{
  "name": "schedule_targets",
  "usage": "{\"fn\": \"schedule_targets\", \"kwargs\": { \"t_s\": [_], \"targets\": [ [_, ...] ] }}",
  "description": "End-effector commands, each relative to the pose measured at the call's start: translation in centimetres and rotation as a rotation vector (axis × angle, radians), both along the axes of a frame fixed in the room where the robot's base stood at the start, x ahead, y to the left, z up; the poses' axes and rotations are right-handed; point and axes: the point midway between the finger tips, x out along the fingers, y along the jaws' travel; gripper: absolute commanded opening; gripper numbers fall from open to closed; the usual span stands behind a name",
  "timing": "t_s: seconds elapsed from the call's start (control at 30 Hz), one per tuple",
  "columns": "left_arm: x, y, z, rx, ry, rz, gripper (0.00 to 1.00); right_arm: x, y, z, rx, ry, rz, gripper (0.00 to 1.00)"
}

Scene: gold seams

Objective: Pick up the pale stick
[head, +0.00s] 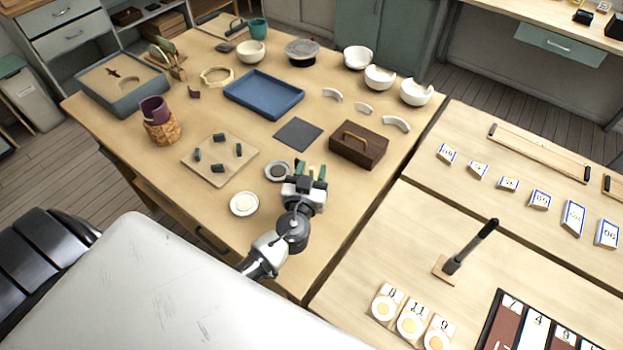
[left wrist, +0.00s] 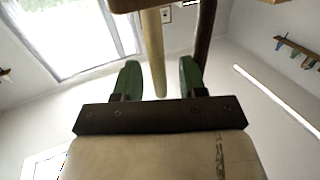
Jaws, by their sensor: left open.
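The pale stick (left wrist: 153,55) shows in the left wrist view as a long, thin, cream-coloured rod. It reaches down from the top of the picture into the space between my green fingertips. My left gripper (left wrist: 160,80) is open, with a gap on each side of the stick; the stick looks nearer the left finger. In the head view, my left gripper (head: 310,172) is over the front right of the wooden table, in front of a dark wooden box; the stick is not clear there. My right gripper is not in view.
A dark rod (left wrist: 205,35) stands beside the stick in the left wrist view. The dark box (head: 358,150) with a tan handle, a small dish (head: 277,171) and a white saucer (head: 244,204) are near my gripper. A blue tray (head: 263,94) lies farther back.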

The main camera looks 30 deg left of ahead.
Motion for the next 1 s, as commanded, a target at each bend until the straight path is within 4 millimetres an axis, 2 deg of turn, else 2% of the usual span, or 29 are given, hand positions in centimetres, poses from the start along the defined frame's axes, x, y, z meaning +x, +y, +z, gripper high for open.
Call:
{"fn": "schedule_targets", "kwargs": {
  "t_s": [0.07,0.1,0.37,0.77,0.87,1.0],
  "targets": [
    [0.0,0.0,0.0,0.000,0.000,0.000,0.41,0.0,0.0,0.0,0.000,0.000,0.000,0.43],
    [0.0,0.0,0.0,0.000,0.000,0.000,0.38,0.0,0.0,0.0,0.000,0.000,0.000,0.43],
    [-0.1,0.0,0.0,0.001,0.001,0.000,0.00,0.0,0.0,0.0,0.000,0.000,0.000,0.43],
    [-0.1,0.0,0.2,0.000,0.001,0.000,0.00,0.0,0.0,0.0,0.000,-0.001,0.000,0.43],
    [-0.1,0.0,1.1,-0.002,-0.001,0.001,0.00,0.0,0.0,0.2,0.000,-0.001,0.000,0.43],
    [-0.1,0.0,3.8,-0.004,-0.003,0.001,0.00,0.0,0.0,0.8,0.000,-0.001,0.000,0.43]
  ]
}}
